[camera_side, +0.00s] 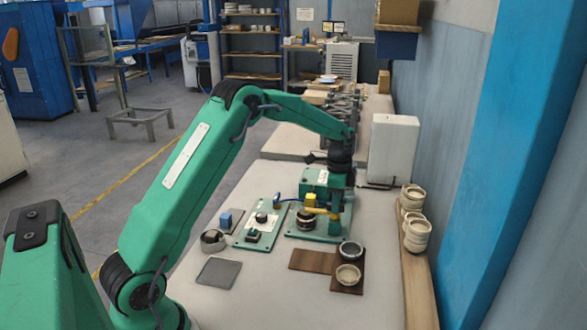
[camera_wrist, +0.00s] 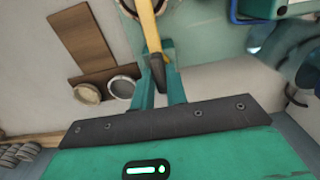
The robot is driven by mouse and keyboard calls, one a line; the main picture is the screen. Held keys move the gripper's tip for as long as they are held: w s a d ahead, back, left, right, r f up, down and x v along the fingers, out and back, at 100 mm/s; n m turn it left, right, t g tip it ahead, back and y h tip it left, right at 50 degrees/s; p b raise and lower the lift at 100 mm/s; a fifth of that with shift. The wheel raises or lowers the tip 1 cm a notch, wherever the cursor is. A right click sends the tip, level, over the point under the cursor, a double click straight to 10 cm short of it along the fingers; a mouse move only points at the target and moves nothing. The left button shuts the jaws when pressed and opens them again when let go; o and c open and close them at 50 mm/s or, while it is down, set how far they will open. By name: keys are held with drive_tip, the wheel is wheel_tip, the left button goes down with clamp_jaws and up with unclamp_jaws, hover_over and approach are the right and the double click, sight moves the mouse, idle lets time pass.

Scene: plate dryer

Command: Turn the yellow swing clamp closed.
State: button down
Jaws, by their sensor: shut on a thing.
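The yellow swing clamp (camera_side: 318,209) is on the green fixture (camera_side: 304,232) on the bench, its arm lying roughly level and reaching right to my gripper (camera_side: 335,216). In the wrist view the yellow clamp (camera_wrist: 149,25) comes down from the top edge to a dark end. The two green fingers of my gripper (camera_wrist: 160,82) stand on either side of that dark end and are shut on it. The clamp's pivot is not visible in the wrist view, and the fingertips are partly hidden in the side view.
Dark wooden boards (camera_side: 312,261) with two round dishes (camera_side: 348,275) lie in front of the fixture. Stacked rings (camera_side: 416,232) stand on a ledge at right. A white box (camera_side: 393,150) stands behind.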

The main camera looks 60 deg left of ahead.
drive_tip(key=shift+r, duration=0.1)
drive_tip(key=c, duration=1.4)
unclamp_jaws()
drive_tip(key=shift+r, duration=3.8)
drive_tip(key=shift+r, duration=0.15)
